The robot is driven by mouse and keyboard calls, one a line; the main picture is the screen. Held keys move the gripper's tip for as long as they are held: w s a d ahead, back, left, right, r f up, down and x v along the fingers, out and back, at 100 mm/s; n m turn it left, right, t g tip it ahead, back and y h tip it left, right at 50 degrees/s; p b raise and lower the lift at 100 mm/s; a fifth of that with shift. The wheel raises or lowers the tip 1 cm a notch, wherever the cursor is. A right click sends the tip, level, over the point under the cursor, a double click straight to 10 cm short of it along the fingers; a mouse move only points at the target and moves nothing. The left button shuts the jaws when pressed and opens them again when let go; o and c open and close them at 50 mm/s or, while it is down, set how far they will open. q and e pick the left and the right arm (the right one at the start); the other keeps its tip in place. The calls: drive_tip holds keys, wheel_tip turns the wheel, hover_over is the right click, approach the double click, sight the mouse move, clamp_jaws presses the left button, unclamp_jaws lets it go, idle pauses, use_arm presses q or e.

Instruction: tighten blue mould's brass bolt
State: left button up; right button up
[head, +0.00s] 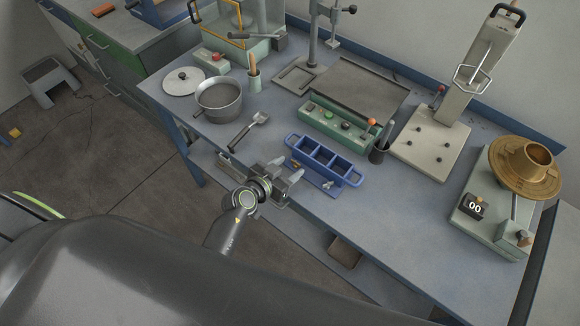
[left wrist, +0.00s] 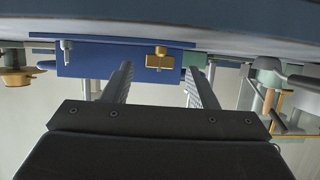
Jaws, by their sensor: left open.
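The blue mould (head: 343,165), a three-compartment block with a loop handle at each end, stands near the front edge of the bench. The brass bolt (left wrist: 159,60) shows on the mould's front face in the left wrist view, as a broad brass head. A silver bolt (left wrist: 67,50) sits further left on the same face (left wrist: 110,62); it also shows in the head view (head: 327,184). My left gripper (head: 289,178) is open and empty, in front of the mould's left end. In the wrist view the brass bolt lies between its fingers (left wrist: 159,72), beyond the tips. My right gripper is not in view.
A metal scoop (head: 249,130) and a pot (head: 218,102) are to the left. Bare bench lies right of the mould.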

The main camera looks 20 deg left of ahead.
use_arm(q)
drive_tip(key=shift+w+d+f, duration=0.25)
drive_tip(key=shift+w, duration=0.35)
drive_tip(key=c, duration=1)
